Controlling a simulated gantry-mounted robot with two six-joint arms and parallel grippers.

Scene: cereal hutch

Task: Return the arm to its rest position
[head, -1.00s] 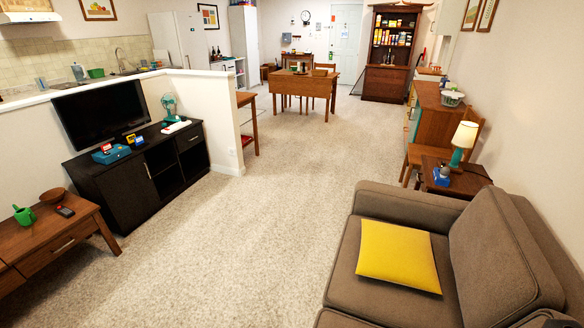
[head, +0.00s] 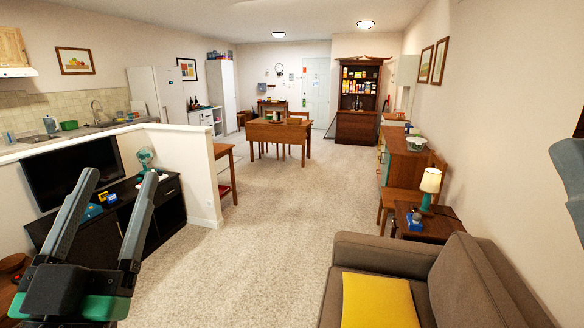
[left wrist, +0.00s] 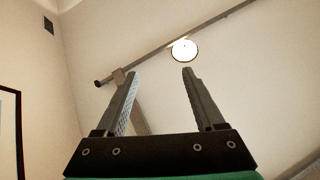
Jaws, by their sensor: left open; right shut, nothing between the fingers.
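My left gripper (head: 121,175) is raised at the lower left of the head view, with its two grey fingers pointing up and spread apart. It is open and empty. In the left wrist view its fingers (left wrist: 160,72) stand apart, with only wall, ceiling and a round lamp behind them. My right gripper's fingers are not in view.
A black TV stand (head: 163,218) and television (head: 72,178) are behind the left gripper. A brown sofa (head: 470,285) with a yellow cushion (head: 378,300) is at lower right. A hutch (head: 357,125) and table (head: 275,132) stand at the back. The carpet between is clear.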

